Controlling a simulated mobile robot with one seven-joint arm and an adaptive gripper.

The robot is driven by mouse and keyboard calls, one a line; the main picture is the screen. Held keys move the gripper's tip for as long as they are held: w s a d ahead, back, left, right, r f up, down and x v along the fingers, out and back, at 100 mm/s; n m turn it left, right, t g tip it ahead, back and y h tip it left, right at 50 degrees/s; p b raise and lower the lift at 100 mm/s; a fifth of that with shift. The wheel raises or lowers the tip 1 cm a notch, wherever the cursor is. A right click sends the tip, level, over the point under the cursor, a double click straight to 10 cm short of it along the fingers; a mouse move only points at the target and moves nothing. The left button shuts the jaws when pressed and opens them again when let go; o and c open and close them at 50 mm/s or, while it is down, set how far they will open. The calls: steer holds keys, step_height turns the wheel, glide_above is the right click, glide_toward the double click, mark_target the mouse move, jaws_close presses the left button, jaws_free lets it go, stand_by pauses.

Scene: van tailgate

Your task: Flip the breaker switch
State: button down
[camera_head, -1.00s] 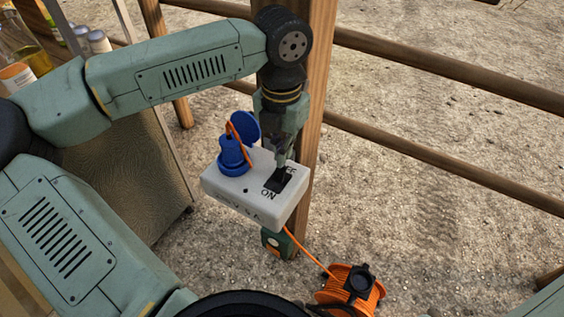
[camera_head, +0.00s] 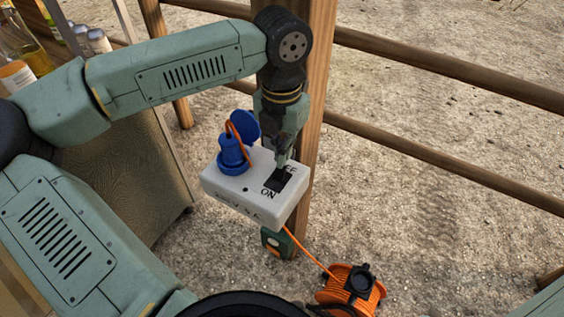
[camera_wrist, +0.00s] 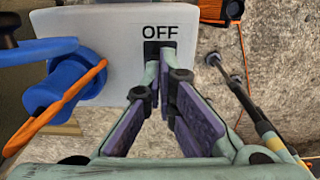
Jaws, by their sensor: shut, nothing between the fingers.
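A white breaker box (camera_head: 222,190) is on the wooden post, with a black switch (camera_head: 279,183) in its face between the OFF and ON labels. The wrist view shows the box (camera_wrist: 110,22) and the dark switch slot (camera_wrist: 152,46) just below OFF. My gripper (camera_head: 282,162) is shut and empty, its fingertips at the switch near the OFF end. In the wrist view my gripper (camera_wrist: 160,68) overlaps the slot and hides much of it. I cannot tell whether the tips touch the switch, or which way it is tilted.
A blue plug (camera_head: 232,155) with an orange cord and a raised blue lid (camera_head: 245,126) stands on the box beside my gripper. The wooden post (camera_head: 318,100) is close behind. An orange cable reel (camera_head: 350,288) lies below. Wooden rails (camera_head: 440,165) run right over open gravel.

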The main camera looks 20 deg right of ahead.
steer(key=shift+f+b, duration=0.75)
steer(key=shift+f, duration=0.05)
stand_by(0.4)
steer(key=shift+r+p, duration=1.85)
steer(key=shift+r, duration=1.7)
